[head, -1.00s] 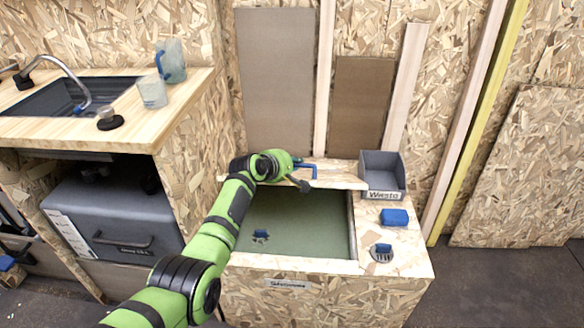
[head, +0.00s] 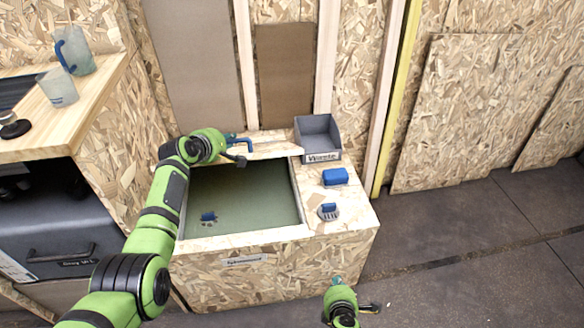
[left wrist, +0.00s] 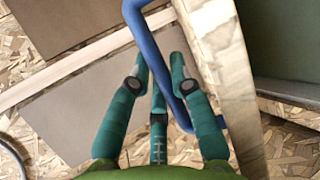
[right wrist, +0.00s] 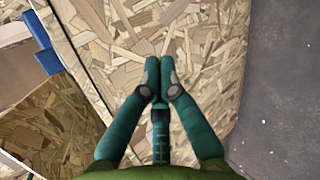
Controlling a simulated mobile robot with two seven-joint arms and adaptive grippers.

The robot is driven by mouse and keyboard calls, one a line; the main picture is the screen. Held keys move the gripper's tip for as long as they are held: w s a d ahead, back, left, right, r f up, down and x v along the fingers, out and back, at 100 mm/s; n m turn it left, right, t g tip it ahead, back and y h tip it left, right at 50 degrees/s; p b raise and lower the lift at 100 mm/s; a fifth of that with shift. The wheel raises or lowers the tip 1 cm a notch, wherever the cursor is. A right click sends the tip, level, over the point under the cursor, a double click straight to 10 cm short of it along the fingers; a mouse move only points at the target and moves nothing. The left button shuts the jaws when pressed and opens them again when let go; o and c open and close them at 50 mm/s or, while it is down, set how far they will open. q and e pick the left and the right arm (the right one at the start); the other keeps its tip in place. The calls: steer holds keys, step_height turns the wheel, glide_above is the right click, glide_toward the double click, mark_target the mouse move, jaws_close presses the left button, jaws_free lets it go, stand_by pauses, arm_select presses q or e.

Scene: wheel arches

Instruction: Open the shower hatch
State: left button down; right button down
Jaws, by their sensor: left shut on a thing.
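The shower box shows in the head view with its square opening uncovered and a green floor (head: 245,195) inside. The chipboard hatch (head: 275,147) is at the back of the opening, seen nearly edge-on; its edge (left wrist: 217,60) also shows in the left wrist view. A blue bar handle (head: 242,141) is on it. My left gripper (head: 232,150) is at this handle, and in the left wrist view its fingers lie around the blue bar (left wrist: 152,50). My right gripper (right wrist: 160,70) is shut and empty, low in front of the box's right side.
A grey waste bin (head: 318,138), a blue block (head: 335,177) and a round drain with a blue piece (head: 328,211) are on the box's right top. A wooden counter (head: 90,110) with cups stands at left. The floor (head: 470,240) at right is clear.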

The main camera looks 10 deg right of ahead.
steer(key=w+a+r+n+t+y, duration=0.1)
steer(key=w+a+r+n+t, duration=0.2)
steer(key=r+n, duration=0.3)
steer(key=w+a+r+n+t+y, duration=0.1)
steer(key=w+a+r+n+t, duration=0.25)
steer(key=r, duration=0.55)
steer(key=w+a+r+n+t+y, duration=0.1)
steer(key=w+a+r+n+t, duration=0.2)
steer(key=r+n, duration=0.35)
steer(key=w+r, duration=0.5)
steer(key=w, duration=0.6)
steer(key=shift+w+d+m, duration=0.15)
steer(key=shift+w+m, duration=0.15)
steer(key=shift+w, duration=0.1)
steer(key=shift+r, duration=0.15)
